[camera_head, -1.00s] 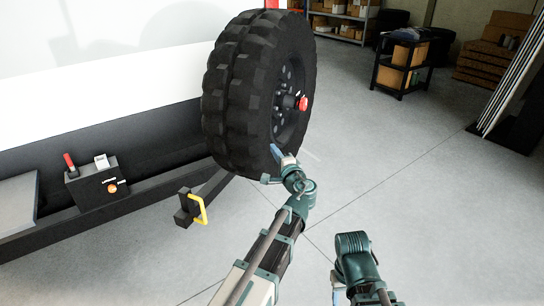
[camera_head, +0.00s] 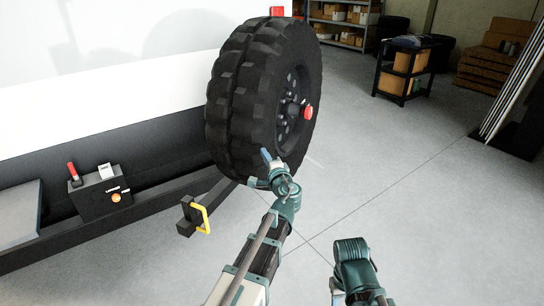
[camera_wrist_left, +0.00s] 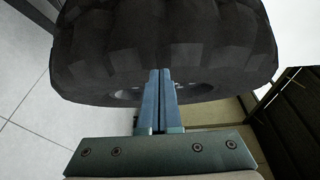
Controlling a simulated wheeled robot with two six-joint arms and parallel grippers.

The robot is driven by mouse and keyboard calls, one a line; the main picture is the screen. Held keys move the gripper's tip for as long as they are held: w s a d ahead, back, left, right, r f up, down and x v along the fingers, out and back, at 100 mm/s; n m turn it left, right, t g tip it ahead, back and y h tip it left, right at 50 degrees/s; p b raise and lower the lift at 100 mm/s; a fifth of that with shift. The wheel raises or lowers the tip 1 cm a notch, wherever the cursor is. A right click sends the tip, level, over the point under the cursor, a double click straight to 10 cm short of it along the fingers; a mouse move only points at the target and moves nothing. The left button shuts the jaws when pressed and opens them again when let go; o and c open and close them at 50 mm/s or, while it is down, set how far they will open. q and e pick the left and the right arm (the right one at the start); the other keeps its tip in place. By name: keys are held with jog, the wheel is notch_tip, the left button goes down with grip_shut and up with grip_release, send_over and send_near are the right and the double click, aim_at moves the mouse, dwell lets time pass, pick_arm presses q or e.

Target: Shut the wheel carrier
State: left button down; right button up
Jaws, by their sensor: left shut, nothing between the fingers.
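The wheel carrier holds a large black spare tyre (camera_head: 236,100) with a red hub knob (camera_head: 307,112), beside the white caravan body. A dark carrier arm (camera_head: 222,192) shows below the tyre, and a yellow handle (camera_head: 202,217) sits on a dark bracket near it. My left gripper (camera_head: 268,157) is shut and empty at the tyre's lower edge. In the left wrist view the tyre (camera_wrist_left: 165,45) fills the top, and the blue fingers (camera_wrist_left: 159,75) are together in front of it; I cannot tell whether they touch it. My right arm shows at the lower right; its fingers are not visible.
A black control box (camera_head: 100,195) with a red lever sits on the chassis rail at left. A black cart (camera_head: 404,70) with boxes, shelving (camera_head: 340,30) and a stack of boards (camera_head: 490,60) stand behind. The grey floor at right is clear.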

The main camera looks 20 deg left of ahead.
pick_arm(q)
jog(key=w+a+m+t+h, duration=0.1)
jog(key=a+h, duration=0.1)
jog(key=a, duration=2.1)
jog(key=w+a+m+t+h, duration=0.1)
jog(key=w+a+m+h, duration=0.1)
jog(key=a, duration=2.1)
jog(key=v, duration=1.3)
jog(key=shift+s+d, duration=0.2)
jog(key=shift+s, duration=0.15)
